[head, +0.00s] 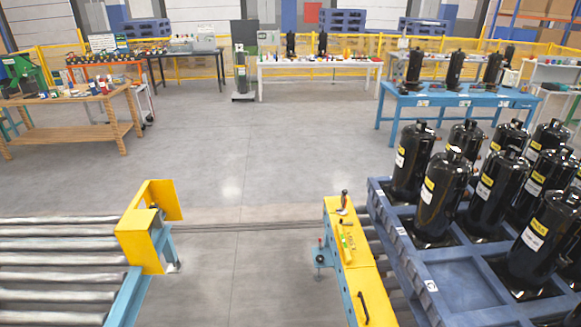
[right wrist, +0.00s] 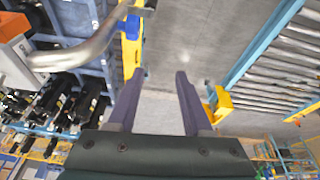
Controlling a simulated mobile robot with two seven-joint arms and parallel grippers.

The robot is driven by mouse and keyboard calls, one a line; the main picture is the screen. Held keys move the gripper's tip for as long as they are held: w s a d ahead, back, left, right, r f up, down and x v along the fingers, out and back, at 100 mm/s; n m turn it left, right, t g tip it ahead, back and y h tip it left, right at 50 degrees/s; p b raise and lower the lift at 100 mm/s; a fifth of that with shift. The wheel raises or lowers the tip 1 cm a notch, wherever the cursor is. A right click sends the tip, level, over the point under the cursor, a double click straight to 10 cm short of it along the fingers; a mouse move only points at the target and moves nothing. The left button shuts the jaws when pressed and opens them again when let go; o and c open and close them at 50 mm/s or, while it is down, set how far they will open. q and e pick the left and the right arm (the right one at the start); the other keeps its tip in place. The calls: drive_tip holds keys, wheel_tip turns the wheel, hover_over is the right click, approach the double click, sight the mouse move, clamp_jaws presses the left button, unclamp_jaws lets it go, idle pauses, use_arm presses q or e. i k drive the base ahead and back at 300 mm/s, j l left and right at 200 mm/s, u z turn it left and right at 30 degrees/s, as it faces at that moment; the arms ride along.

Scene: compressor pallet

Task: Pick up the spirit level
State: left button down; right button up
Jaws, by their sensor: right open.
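The spirit level (head: 346,241) is a slim yellow-green bar. It lies on top of the yellow end beam (head: 358,272) at the near edge of the right-hand conveyor, in the head view. My right gripper (right wrist: 160,76) shows only in the right wrist view. Its two dark fingers are apart with nothing between them, over grey floor. The yellow beam (right wrist: 131,52) is left of the fingers in that view; I cannot make out the level there. My left gripper is in neither view.
A black-handled tool (head: 343,203) lies on the beam beyond the level, and a black handle (head: 362,308) is at its near end. A blue pallet (head: 455,285) with several black compressors stands right of it. A roller conveyor (head: 60,265) is at left; floor between is clear.

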sight(346, 252)
drive_tip(key=i+j, duration=0.1)
drive_tip(key=i, duration=0.65)
drive_tip(key=i+j, duration=0.1)
drive_tip(key=i, duration=0.6)
drive_tip(key=i+j, duration=0.1)
drive_tip(key=i, duration=0.65)
drive_tip(key=i+j+z, duration=0.1)
drive_tip(key=i+z, duration=0.3)
drive_tip(key=i+j+z, duration=0.75)
drive_tip(key=i, duration=0.15)
